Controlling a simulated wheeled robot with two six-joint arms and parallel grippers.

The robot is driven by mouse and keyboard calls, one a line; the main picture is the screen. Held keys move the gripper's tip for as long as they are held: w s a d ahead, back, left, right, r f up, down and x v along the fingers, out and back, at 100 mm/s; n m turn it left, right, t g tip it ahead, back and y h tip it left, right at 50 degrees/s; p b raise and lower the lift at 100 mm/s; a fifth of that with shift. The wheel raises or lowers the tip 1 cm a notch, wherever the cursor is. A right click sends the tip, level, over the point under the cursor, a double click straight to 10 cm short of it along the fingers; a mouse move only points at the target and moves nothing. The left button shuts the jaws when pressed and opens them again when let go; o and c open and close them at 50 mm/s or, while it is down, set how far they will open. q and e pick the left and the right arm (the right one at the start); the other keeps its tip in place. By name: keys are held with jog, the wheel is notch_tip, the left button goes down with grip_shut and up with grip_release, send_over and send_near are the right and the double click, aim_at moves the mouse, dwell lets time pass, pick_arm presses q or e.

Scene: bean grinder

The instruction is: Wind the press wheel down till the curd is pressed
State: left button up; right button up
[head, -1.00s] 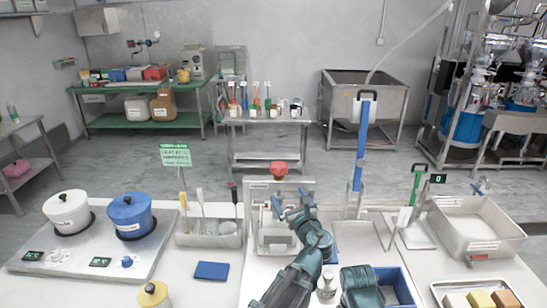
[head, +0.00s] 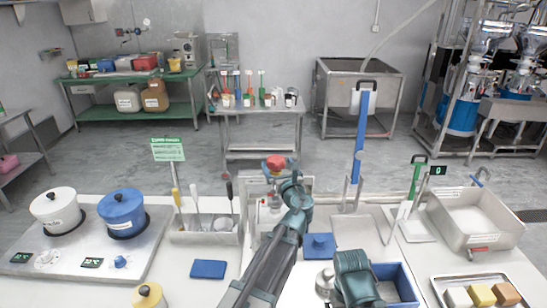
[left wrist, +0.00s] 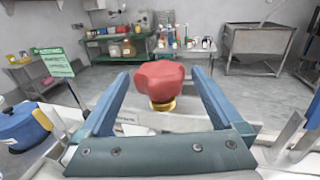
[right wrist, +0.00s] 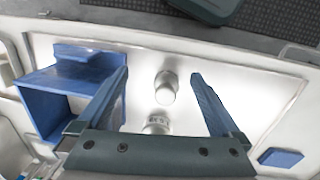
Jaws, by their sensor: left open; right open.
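The red press wheel (head: 275,163) tops the press frame (head: 306,185) at the middle of the bench. My left gripper (head: 286,176) reaches it from the front and covers part of the press. In the left wrist view the red wheel (left wrist: 160,80) sits on a brass collar between the two spread fingers, with a gap on each side. I cannot make out curd under the press. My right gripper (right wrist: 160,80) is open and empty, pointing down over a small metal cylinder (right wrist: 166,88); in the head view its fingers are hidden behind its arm.
A utensil holder (head: 207,230) stands left of the press, a steel basin (head: 472,222) to the right. A tray (head: 452,292) of coloured blocks is at the front right.

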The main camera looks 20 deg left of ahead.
aim_at(274, 156)
pick_arm(q)
jog(key=x, duration=0.6)
jog(key=shift+s, duration=0.1)
jog(key=c, duration=1.2)
